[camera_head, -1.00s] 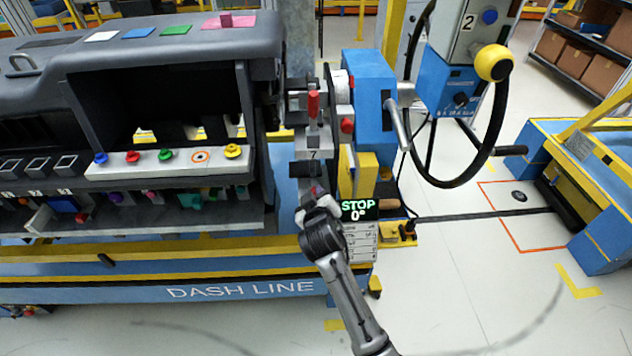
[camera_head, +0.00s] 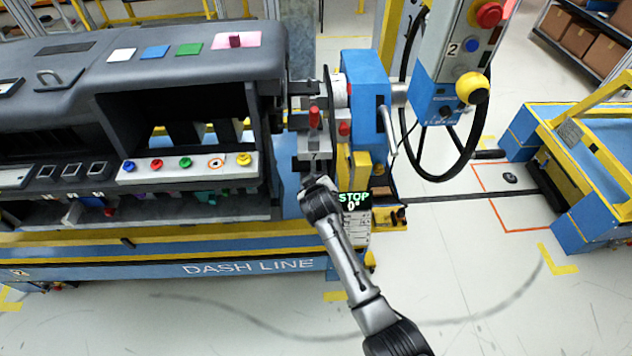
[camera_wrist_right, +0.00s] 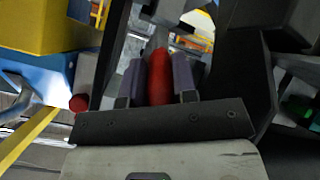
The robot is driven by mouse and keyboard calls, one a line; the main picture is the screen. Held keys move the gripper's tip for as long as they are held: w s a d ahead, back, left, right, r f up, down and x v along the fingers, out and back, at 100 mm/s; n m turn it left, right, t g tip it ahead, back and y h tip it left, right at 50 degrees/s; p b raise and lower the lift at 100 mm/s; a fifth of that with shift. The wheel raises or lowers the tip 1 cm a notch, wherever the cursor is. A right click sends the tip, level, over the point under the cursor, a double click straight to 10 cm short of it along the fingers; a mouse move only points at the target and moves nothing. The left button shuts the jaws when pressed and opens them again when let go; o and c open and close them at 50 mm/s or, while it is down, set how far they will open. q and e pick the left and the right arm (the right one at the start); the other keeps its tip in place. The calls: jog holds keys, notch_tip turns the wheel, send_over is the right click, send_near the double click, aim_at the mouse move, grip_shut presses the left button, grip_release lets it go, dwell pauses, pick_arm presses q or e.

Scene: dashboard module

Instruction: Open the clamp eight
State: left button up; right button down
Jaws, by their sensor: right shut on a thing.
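The clamp has a red handle (camera_head: 314,117) beside the right end of the dashboard module (camera_head: 190,75) in the head view. My right gripper (camera_head: 315,136) is at this handle, its arm reaching up from below. In the right wrist view the red handle (camera_wrist_right: 158,75) stands between the two grey finger pads of my right gripper (camera_wrist_right: 158,82), which are closed on it. The clamp's body is largely hidden by my gripper, and I cannot read a number on it. My left gripper is not in view.
A blue housing (camera_head: 365,95) with a red knob (camera_head: 344,128) is right of the clamp. Open floor lies at the lower right.

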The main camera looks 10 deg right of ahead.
dwell(0.4)
jog(key=c, duration=0.9)
grip_release()
jog(key=shift+r, duration=0.1)
jog(key=shift+s+r, duration=0.2)
jog(key=shift+s, duration=0.05)
jog(key=p+v, duration=0.4)
jog(key=v, duration=0.9)
jog(key=shift+c, duration=0.5)
